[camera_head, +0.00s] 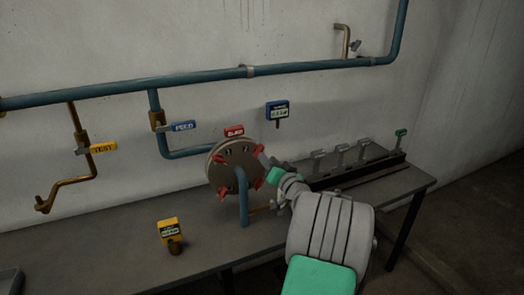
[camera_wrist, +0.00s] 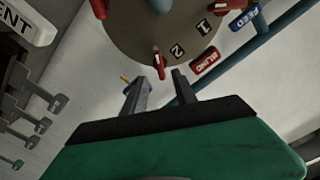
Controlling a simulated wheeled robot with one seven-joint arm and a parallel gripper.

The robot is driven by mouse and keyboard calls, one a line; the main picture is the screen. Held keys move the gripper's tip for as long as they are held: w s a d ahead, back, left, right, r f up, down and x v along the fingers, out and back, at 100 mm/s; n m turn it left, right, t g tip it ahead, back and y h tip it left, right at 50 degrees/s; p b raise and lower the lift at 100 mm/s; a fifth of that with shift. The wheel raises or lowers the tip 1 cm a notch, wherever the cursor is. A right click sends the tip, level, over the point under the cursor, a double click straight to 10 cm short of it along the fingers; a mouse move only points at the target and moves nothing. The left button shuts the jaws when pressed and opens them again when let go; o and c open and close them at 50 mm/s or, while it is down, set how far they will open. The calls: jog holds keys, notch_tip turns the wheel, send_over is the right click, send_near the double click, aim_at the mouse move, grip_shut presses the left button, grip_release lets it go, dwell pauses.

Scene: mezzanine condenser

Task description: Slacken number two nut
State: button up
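A round flange plate (camera_head: 236,162) carries several red wing nuts around its rim, with a blue pipe bending down from its front. In the wrist view the plate (camera_wrist: 135,35) shows printed numbers 1 and 2. A red nut (camera_wrist: 159,62) sits at the rim beside the 2, so it looks like number two. Another red nut (camera_wrist: 207,4) is near the 1. My gripper (camera_wrist: 160,80) is open and empty, its two fingers apart. The number two nut is just beyond the fingertips, nearer the left one. In the head view my gripper (camera_head: 270,168) is at the plate's right edge, partly hidden by my wrist.
A red tag (camera_head: 234,132) and a blue FEED tag (camera_head: 183,126) are by the pipes. A yellow-handled valve (camera_head: 103,147) is at left. A yellow device (camera_head: 170,232) stands on the grey bench (camera_head: 120,250). A rack of levers (camera_head: 345,170) is at right.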

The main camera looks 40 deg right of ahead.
aim_at(259, 151)
jog(key=p+x, duration=0.1)
jog(key=x, duration=0.5)
jog(key=shift+s, duration=0.1)
jog(key=shift+a, duration=0.1)
grip_shut()
